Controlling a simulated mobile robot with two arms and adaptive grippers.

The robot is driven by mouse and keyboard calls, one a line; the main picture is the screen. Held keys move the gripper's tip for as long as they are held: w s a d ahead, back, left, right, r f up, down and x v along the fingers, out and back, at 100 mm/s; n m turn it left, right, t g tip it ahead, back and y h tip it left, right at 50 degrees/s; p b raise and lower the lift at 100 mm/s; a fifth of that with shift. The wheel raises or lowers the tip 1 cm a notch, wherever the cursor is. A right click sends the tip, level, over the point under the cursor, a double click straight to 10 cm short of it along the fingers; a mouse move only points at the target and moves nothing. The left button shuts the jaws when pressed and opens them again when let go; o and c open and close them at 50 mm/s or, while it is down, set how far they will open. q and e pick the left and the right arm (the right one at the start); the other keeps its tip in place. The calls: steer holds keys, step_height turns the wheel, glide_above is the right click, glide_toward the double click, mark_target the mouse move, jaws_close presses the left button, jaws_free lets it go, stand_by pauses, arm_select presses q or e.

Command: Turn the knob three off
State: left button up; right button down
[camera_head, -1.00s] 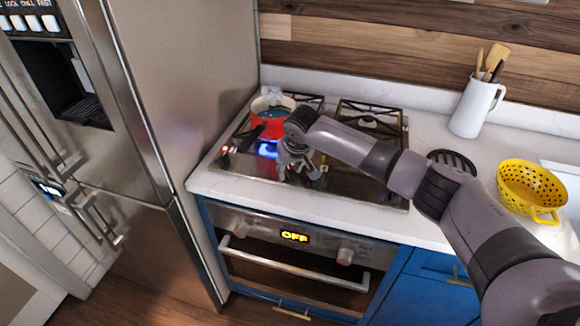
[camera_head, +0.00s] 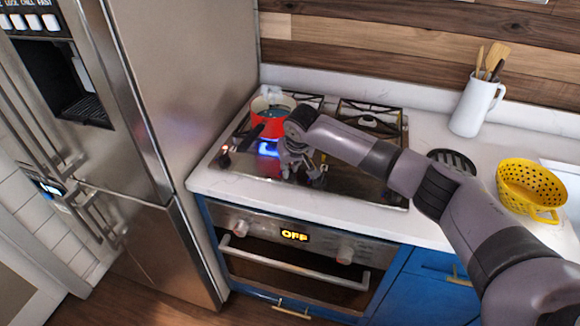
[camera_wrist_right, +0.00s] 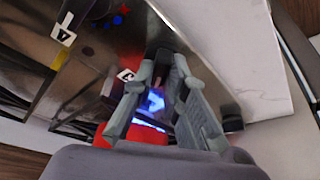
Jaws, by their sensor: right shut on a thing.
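The steel cooktop (camera_head: 352,183) has knobs along its front edge. My right gripper (camera_head: 300,171) reaches down to this edge, in front of the red pot (camera_head: 268,121). In the right wrist view its fingers (camera_wrist_right: 165,72) are closed in on knob three, beside the white "3" label (camera_wrist_right: 125,75). The knob is mostly hidden between the fingers. A blue flame burns under the pot in the head view (camera_head: 268,148), and blue light shows between the fingers in the wrist view. My left gripper is not in view.
Another knob (camera_head: 224,160) sits at the cooktop's left end. A "4" label (camera_wrist_right: 63,30) shows in the wrist view. A yellow colander (camera_head: 530,187) and white utensil jug (camera_head: 474,106) stand on the counter at right. The steel fridge (camera_head: 190,90) rises at left.

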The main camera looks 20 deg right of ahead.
steer(key=shift+a+r+m+p, duration=0.1)
steer(key=shift+m+p, duration=0.4)
steer(key=shift+p, duration=0.35)
steer(key=shift+m+h+p, duration=0.6)
steer(key=shift+m+p, duration=0.5)
steer(key=shift+a+m+g+h+p, duration=0.1)
steer(key=shift+m+g+h+p, duration=0.2)
steer(key=shift+m+p, duration=0.55)
steer(key=shift+m+h, duration=0.3)
steer(key=shift+m, duration=0.65)
steer(key=c, duration=1.6)
jaws_free()
steer(key=shift+w+f, duration=0.1)
steer(key=shift+f, duration=0.1)
steer(key=shift+r, duration=0.15)
